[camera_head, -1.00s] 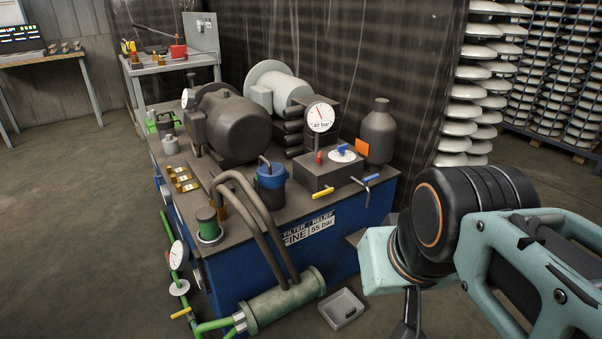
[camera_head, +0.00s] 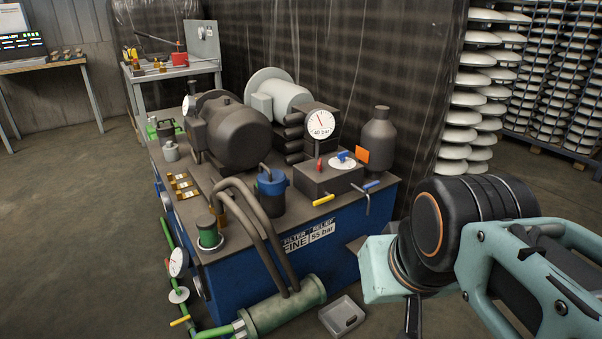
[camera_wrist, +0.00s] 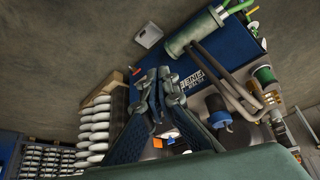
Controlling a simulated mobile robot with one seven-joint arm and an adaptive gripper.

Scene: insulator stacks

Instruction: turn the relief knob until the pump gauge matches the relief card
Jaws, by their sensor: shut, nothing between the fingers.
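The pump gauge (camera_head: 320,123) is a white round dial marked 40 bar, standing above a dark valve block (camera_head: 318,183). A blue handle on a white disc (camera_head: 343,157) sits on top of the block; a red handle (camera_head: 319,168) and a yellow handle (camera_head: 324,199) are beside it. None carries a readable name, so I cannot tell for certain which is the relief knob. My gripper (camera_wrist: 160,78) is shut and empty. In the head view it hangs low, in front and right of the tank, apart from every handle.
A dark bottle-shaped vessel (camera_head: 377,139) and an orange tag (camera_head: 362,155) stand right of the block. A blue-capped filter (camera_head: 272,190) and bent hoses (camera_head: 250,222) are on its left. A grey tray (camera_head: 341,316) lies on the floor. Insulator stacks (camera_head: 470,110) stand behind right.

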